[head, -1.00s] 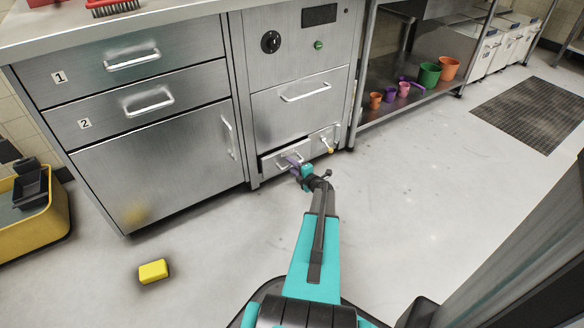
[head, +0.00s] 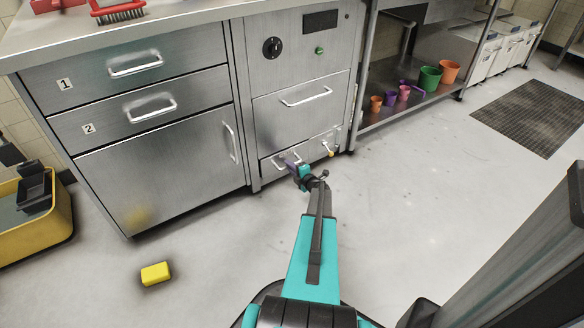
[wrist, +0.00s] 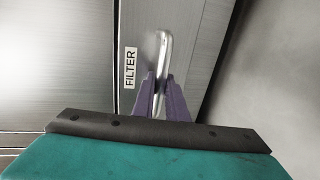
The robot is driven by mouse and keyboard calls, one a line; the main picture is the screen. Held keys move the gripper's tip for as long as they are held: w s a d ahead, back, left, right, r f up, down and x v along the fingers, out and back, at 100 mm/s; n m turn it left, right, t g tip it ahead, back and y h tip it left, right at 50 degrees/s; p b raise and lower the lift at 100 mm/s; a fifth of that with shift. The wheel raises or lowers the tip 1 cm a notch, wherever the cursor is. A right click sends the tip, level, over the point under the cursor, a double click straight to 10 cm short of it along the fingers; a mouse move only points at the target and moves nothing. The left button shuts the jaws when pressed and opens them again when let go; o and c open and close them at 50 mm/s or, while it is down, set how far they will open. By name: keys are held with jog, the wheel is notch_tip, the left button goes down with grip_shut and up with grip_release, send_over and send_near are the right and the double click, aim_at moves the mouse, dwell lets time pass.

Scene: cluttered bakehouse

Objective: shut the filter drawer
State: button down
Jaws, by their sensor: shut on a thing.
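The filter drawer (head: 270,168) is low at the left foot of the steel machine, and its front looks flush or nearly flush with the machine's face. In the wrist view its front (wrist: 145,30) carries a label reading FILTER and an upright-looking bar handle (wrist: 163,50). My gripper (head: 291,164) is at this handle. In the wrist view the purple fingers of my gripper (wrist: 160,92) stand on both sides of the bar and are shut on it. The gripper hides part of the drawer front in the head view.
A valve with a yellow tip (head: 331,152) sits just right of the drawer. A yellow sponge (head: 156,273) lies on the floor at left. A yellow tub (head: 45,235) stands at far left. Several cups, one a green cup (head: 429,78), are on the low shelf.

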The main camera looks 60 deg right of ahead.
jog(key=shift+w+d, duration=0.2)
jog(key=shift+w, duration=0.3)
jog(key=c, duration=1.8)
grip_release()
jog(key=shift+o, duration=0.2)
jog(key=p+v, duration=0.4)
jog(key=v, duration=1)
jog(key=shift+w, duration=0.15)
